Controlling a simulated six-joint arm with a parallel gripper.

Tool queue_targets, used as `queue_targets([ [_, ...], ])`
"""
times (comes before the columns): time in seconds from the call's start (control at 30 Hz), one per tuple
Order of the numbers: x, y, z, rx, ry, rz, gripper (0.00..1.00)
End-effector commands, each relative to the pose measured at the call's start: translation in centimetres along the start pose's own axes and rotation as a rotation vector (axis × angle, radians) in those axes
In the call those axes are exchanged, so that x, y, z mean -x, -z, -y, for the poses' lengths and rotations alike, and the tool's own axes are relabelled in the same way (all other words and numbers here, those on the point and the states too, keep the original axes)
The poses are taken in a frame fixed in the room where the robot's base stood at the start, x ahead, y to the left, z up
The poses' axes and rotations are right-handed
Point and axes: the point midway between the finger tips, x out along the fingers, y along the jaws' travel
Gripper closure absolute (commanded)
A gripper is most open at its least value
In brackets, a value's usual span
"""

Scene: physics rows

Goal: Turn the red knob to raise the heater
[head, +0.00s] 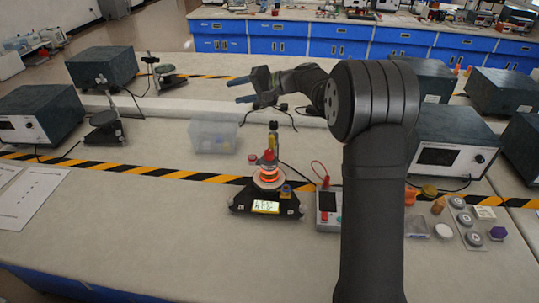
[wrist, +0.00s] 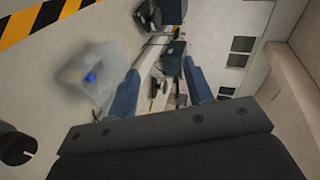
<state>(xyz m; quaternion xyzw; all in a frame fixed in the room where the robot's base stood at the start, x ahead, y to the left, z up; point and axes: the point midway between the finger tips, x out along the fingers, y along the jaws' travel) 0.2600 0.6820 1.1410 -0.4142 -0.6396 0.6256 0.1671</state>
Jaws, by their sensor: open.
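The heater apparatus stands on a black base (head: 238,203) in the middle of the near bench, with a glowing orange ring (head: 268,178). A small red part (head: 268,157) sits just above the ring; I cannot tell whether it is the red knob. My gripper (head: 237,91) is up and behind the apparatus, pointing left, well apart from it. Its blue fingers are spread with nothing between them. In the wrist view my gripper (wrist: 161,66) is open too, and the heater is not recognisable there.
A clear plastic box (head: 213,137) stands left of the heater. A meter (head: 328,207) with a red lead stands close on its right. Small caps and jars lie farther right. Dark instrument boxes (head: 102,66) line the bench.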

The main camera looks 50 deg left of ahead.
Motion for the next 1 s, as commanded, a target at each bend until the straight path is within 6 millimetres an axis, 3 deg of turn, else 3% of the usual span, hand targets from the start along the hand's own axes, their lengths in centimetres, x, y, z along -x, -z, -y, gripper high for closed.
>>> queue_targets([
  [0.13,0.8,1.6,-1.4,0.253,-0.179,-0.193,0.53],
  [0.27,2.9,2.9,-3.4,0.456,-0.377,-0.331,0.53],
  [0.57,10.7,3.8,-6.7,0.895,-0.914,-0.529,0.53],
  [0.77,15.1,1.0,-10.8,1.023,-1.243,-0.593,0.53],
  [1.0,16.4,-6.8,-16.9,1.053,-1.365,-0.744,0.53],
])
